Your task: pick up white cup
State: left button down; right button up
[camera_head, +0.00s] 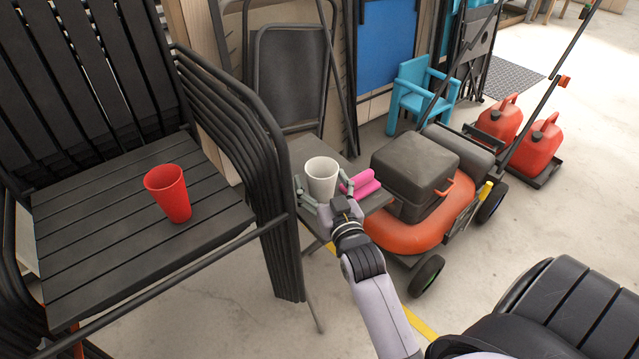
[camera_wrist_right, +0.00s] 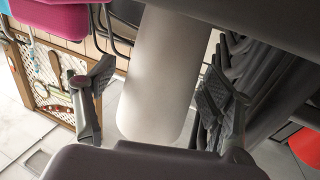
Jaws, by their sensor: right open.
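The white cup (camera_head: 321,176) stands upright on a small dark grey folding seat or table (camera_head: 375,201) in the middle of the head view. My right gripper (camera_head: 324,190) is open, with one finger on each side of the cup. In the right wrist view the cup (camera_wrist_right: 158,75) fills the space between the two open fingers. Gaps show between the cup and the fingers there, so they do not appear to touch it. My left gripper is not in view.
A pink object (camera_head: 360,183) lies close to the cup's right. A red cup (camera_head: 168,193) stands on the black slatted chair (camera_head: 100,235) at left. An orange and black mower (camera_head: 420,215) stands close on the right. Red fuel cans (camera_head: 538,150) are farther back.

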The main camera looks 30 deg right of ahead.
jog(key=shift+c, duration=0.2)
jog(key=c, duration=1.2)
jog(key=shift+c, duration=0.3)
jog(key=shift+r, duration=0.1)
